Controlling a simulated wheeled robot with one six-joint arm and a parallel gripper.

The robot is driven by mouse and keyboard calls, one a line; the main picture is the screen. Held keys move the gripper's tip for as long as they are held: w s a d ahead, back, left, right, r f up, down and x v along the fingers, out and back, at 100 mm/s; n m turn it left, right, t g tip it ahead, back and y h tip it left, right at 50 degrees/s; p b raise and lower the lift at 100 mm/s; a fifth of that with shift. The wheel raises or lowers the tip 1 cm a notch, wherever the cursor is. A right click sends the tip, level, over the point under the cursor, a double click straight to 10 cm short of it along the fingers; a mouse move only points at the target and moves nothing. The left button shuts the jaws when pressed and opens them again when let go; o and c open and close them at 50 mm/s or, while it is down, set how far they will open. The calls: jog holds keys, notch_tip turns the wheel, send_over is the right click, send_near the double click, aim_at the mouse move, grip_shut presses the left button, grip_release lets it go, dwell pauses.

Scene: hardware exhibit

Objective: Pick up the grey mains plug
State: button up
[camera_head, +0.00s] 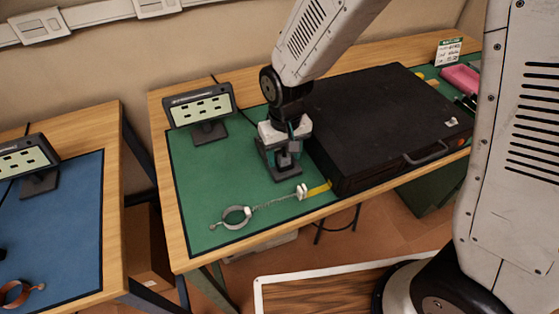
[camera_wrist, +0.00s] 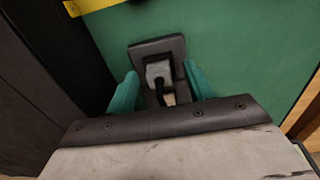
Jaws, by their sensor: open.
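The grey mains plug (camera_wrist: 158,72) shows in the wrist view, with a dark cable running from it toward me. It sits at a dark square block (camera_wrist: 172,46) on the green mat. My gripper (camera_wrist: 160,78) is open, with one green finger on each side of the plug; I cannot tell whether either finger touches it. In the head view, my gripper (camera_head: 284,150) is low over the green mat (camera_head: 220,172), just left of the black case. The plug is mostly hidden there by the gripper, and the dark block (camera_head: 284,174) shows below.
The closed black case (camera_head: 375,110) stands close to the right of my gripper. A grey ring clamp (camera_head: 236,216) with a chain and a yellow strip (camera_head: 319,188) lie in front. A display on a stand (camera_head: 199,106) is behind left. The mat's left part is clear.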

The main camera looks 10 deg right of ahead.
jog(key=c, duration=0.9)
jog(key=shift+o, duration=0.2)
jog(key=shift+r, duration=0.1)
